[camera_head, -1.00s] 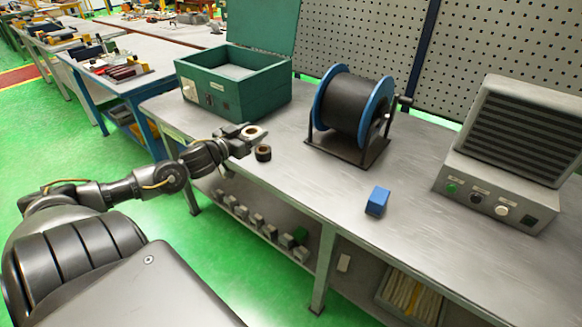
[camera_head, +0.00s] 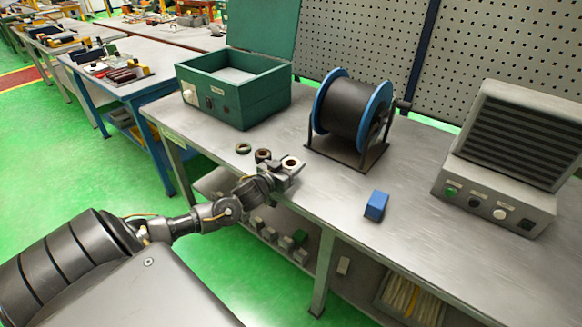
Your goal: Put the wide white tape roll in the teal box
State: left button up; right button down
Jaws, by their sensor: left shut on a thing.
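The white tape roll (camera_head: 292,163), pale with a brownish core, is in my left gripper (camera_head: 285,169). The gripper is shut on it near the front edge of the workbench. The teal box (camera_head: 245,98) stands open at the back left of the bench, its lid raised, behind and to the left of the gripper. Part of its pale inside shows. My right gripper is not in view.
A blue block (camera_head: 376,205) and a grey vented unit (camera_head: 500,165) are to the right.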

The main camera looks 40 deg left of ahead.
pick_arm(q)
jog(key=shift+f+p, duration=0.35)
jog(key=shift+p, duration=0.1)
jog(key=shift+f, duration=0.5)
jog(key=shift+f, duration=0.1)
jog(key=o, duration=1)
